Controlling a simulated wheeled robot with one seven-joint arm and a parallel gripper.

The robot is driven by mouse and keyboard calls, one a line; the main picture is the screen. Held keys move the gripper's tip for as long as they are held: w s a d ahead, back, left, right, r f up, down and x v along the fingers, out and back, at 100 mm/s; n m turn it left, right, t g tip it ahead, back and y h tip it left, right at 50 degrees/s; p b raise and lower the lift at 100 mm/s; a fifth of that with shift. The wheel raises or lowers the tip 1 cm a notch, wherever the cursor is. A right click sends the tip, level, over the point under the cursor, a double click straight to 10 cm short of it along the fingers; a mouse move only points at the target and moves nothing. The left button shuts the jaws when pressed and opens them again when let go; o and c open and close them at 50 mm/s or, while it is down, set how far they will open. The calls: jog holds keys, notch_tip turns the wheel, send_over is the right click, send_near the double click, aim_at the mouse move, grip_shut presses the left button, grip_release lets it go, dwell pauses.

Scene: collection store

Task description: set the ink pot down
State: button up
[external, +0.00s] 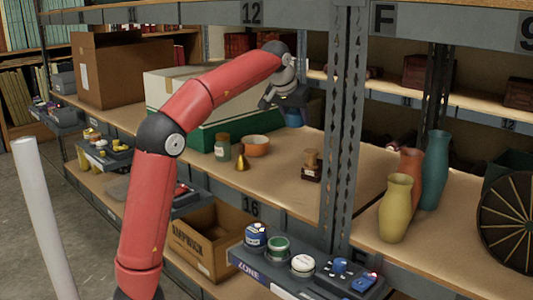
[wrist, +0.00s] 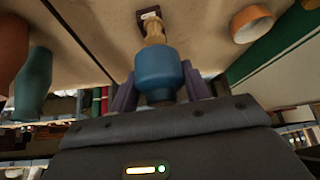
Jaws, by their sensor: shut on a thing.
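The ink pot is the blue pot (wrist: 158,70) in the middle of the wrist view, between the two purple-grey fingers of my gripper (wrist: 160,88). My gripper is shut on it. In the external view my gripper (external: 290,103) hangs at the back of the middle shelf, and a small blue part of the ink pot (external: 293,118) shows beneath it. The pot appears to be held over the shelf board (external: 285,195); the gap under it cannot be judged. The fingers hide part of its sides.
A wooden stamp (external: 311,167) stands on the board in front of the pot. An orange bowl (external: 256,146), brass bell (external: 241,162) and jar (external: 222,147) stand left, before a green-and-white box (external: 195,138). A steel post (external: 343,130) and vases (external: 397,208) are right. Bare board surrounds the stamp.

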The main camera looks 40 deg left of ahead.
jog(key=a+b, duration=0.4)
jog(key=a, duration=0.6)
jog(key=f+b, duration=0.3)
jog(key=f, duration=0.4)
jog(key=f+b, duration=0.3)
jog(key=f, duration=0.5)
jog(key=shift+s+a+f, duration=0.15)
jog(key=shift+a+f, duration=0.05)
jog(key=shift+f, duration=0.05)
jog(key=shift+f+b, duration=0.75)
jog(key=shift+f, duration=1.4)
jog(key=shift+f, duration=0.1)
jog(key=o, duration=1)
jog(key=shift+o, duration=0.2)
